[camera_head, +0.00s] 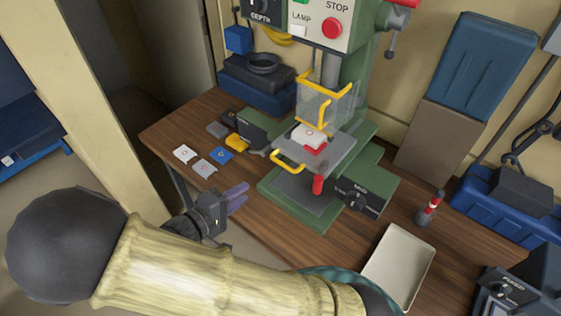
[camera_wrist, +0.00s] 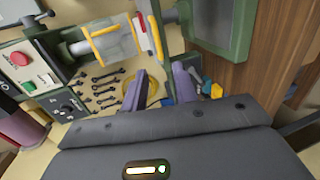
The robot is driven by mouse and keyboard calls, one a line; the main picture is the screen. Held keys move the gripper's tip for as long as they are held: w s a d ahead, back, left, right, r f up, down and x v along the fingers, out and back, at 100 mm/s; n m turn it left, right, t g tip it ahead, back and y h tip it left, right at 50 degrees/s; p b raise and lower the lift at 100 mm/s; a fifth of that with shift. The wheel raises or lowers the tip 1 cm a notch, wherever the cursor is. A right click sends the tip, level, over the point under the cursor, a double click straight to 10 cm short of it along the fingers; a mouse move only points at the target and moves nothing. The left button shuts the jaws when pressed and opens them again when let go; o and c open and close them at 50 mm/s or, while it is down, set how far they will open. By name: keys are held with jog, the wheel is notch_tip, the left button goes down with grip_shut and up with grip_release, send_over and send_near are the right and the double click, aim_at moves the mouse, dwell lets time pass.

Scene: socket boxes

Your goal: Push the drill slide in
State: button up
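The drill slide is a grey plate (camera_head: 335,151) on the green drill press, with a yellow handle (camera_head: 287,162) at its front left. The guard also shows in the wrist view (camera_wrist: 107,43). My gripper (camera_head: 240,198) is left of and in front of the handle, apart from it. Its two purple fingers are spread with a gap between them in the wrist view (camera_wrist: 160,88). A yellow curved thing shows behind that gap; I cannot tell which thing it is.
Small white, grey and blue tiles (camera_head: 221,155) lie on the bench left of the press. A red knob (camera_head: 318,184) stands at the slide's front. An empty pale tray (camera_head: 398,267) and a red-and-white striped item (camera_head: 430,208) are at the right.

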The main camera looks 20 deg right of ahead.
aim_at(281, 163)
jog(key=shift+w+a+r+t, duration=0.15)
jog(key=shift+a+t, duration=0.1)
jog(key=shift+t, duration=0.15)
jog(key=p+x, duration=0.5)
jog(key=x, duration=1.1)
jog(key=shift+d, duration=0.25)
jog(key=shift+w+d+f, duration=0.25)
jog(key=shift+w+d, duration=0.1)
grip_shut()
